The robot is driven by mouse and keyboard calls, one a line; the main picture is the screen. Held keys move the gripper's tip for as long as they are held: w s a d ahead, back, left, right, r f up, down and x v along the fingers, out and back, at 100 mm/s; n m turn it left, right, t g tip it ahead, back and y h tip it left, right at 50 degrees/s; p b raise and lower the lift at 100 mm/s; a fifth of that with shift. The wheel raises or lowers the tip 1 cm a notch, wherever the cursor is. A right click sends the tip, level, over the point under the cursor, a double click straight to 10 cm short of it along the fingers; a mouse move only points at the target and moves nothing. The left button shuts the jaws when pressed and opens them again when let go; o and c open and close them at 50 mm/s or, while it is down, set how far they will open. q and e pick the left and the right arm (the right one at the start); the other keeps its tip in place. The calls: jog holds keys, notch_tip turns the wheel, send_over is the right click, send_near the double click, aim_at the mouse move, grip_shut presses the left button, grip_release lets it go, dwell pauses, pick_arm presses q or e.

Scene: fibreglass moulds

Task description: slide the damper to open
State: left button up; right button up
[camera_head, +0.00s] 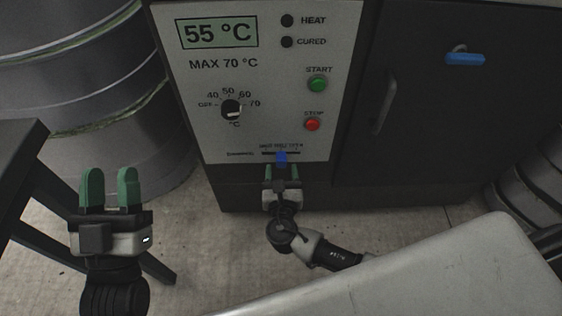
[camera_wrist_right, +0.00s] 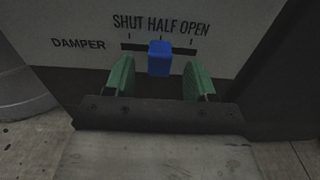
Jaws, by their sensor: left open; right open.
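The damper is a blue slider knob (camera_head: 281,158) on a dark slot low on the light control panel. In the right wrist view the knob (camera_wrist_right: 159,58) stands by the HALF mark, between SHUT on the left and OPEN on the right. My right gripper (camera_wrist_right: 161,80) is open, its green fingers either side of and just below the knob; I cannot tell whether they touch it. In the head view the right gripper (camera_head: 282,172) is just below the knob. My left gripper (camera_head: 109,190) is open and empty at the lower left, away from the panel.
The panel has a 55 °C display (camera_head: 217,32), a dial (camera_head: 231,108), a green START button (camera_head: 317,84) and a red STOP button (camera_head: 312,124). A dark door with a handle (camera_head: 384,103) is to the right. A dark table (camera_head: 25,145) and grey drums (camera_head: 90,70) are left.

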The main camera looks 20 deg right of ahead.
aim_at(281, 163)
jog(key=shift+b+x, duration=0.4)
jog(key=shift+x, duration=1.7)
pick_arm(q)
jog(key=s+r+t, duration=0.1)
jog(key=s+r+t+h, duration=0.1)
jog(key=t, duration=0.1)
jog(key=shift+s+a+r, duration=0.1)
jog(key=shift+s+r, duration=0.1)
jog(key=shift+s, duration=0.05)
pick_arm(e)
grip_shut()
